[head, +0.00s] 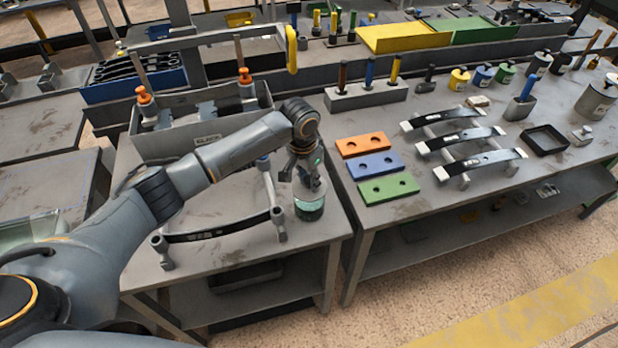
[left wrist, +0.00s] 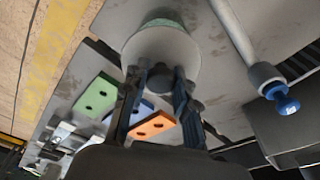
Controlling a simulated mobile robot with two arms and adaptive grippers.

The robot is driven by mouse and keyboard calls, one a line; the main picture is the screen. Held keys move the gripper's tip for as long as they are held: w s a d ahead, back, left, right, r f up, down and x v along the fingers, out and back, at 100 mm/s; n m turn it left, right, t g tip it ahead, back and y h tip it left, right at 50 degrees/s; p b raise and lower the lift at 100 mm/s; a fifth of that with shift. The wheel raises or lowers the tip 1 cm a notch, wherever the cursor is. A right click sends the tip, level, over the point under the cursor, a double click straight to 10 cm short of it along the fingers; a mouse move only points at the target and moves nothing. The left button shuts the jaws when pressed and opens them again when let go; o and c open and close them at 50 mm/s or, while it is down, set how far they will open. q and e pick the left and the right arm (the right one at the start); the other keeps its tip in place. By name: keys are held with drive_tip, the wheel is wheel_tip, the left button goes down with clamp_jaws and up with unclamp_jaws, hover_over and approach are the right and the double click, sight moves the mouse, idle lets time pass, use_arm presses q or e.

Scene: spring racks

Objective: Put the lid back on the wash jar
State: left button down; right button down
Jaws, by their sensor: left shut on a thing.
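The wash jar (head: 309,207) is a clear jar with dark green liquid in its lower part. It stands near the right edge of the left table, and its green part also shows at the top of the left wrist view (left wrist: 165,17). My left gripper (head: 307,177) points down right over the jar. In the left wrist view its fingers (left wrist: 160,78) are shut on the knob of the pale round lid (left wrist: 158,45). The lid is at or just above the jar's mouth; I cannot tell whether it touches. In the head view the gripper largely hides the lid. My right gripper is not in view.
A leaf spring (head: 215,229) on a post frame stands left of the jar. A grey bin (head: 205,137) is behind. The right table holds orange (head: 362,145), blue (head: 375,165) and green (head: 388,188) plates and several leaf springs (head: 455,139). A gap separates the tables.

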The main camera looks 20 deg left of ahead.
use_arm(q)
drive_tip(key=shift+p, duration=0.4)
idle(0.4)
drive_tip(key=shift+c, duration=2.4)
unclamp_jaws()
wheel_tip(320, 180, up, 3)
drive_tip(key=p, duration=0.3)
drive_tip(key=shift+f, duration=0.15)
drive_tip(key=shift+r+p, duration=0.65)
drive_tip(key=shift+r, duration=1.5)
